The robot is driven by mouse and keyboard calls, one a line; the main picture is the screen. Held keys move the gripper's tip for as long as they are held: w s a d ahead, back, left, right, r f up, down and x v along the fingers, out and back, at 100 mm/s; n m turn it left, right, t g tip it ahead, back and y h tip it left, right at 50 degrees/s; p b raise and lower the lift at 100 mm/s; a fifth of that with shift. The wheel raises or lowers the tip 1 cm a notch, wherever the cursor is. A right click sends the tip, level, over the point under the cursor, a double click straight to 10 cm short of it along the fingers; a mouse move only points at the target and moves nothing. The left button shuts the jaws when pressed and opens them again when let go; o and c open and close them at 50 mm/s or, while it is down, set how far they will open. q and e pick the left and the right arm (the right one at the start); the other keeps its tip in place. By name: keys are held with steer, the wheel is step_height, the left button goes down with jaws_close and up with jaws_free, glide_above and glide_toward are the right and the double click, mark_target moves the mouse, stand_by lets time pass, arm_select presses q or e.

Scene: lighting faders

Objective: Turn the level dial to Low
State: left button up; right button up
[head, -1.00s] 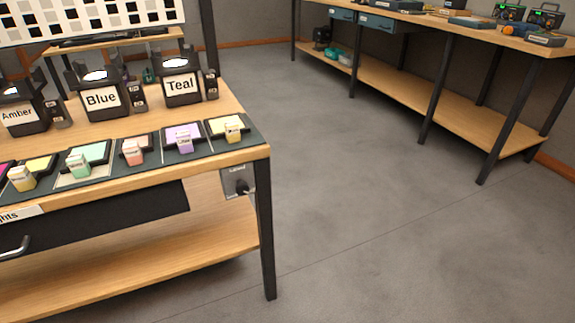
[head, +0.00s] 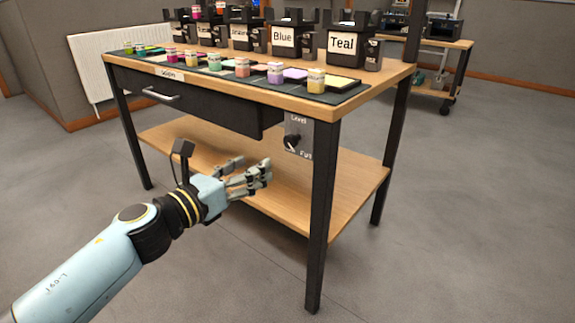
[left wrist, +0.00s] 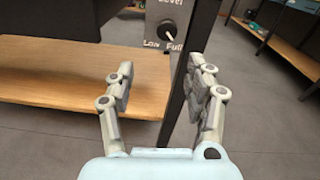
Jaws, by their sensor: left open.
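The level dial (head: 292,141) is a black round knob on a grey plate, fixed under the worktop beside the front table leg. In the left wrist view the dial (left wrist: 169,27) shows a white pointer toward the word "Full" at lower right; "Low" is printed at lower left. My left gripper (head: 257,170) is open and empty, lower and to the left of the dial in the head view. In the left wrist view the spread fingers (left wrist: 160,75) stand below the dial, apart from it. My right gripper is out of view.
The black table leg (head: 323,210) stands just right of the dial. A black drawer (head: 190,103) is left of it, and a wooden lower shelf (head: 345,185) lies below. The worktop holds labelled black units, including the Teal one (head: 342,42), and colored blocks.

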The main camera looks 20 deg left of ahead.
mark_target(288, 142)
arm_select(q)
steer(key=shift+m, duration=0.7)
steer(key=x, duration=0.3)
steer(key=r+x, duration=0.1)
steer(key=x, duration=0.3)
steer(key=d+x, duration=0.1)
steer(key=x, duration=0.2)
steer(key=shift+r, duration=0.2)
steer(key=shift+w+d, duration=0.1)
steer(key=shift+w, duration=0.3)
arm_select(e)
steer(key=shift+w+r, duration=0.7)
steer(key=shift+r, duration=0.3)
arm_select(q)
steer(key=shift+c, duration=0.4)
jaws_close()
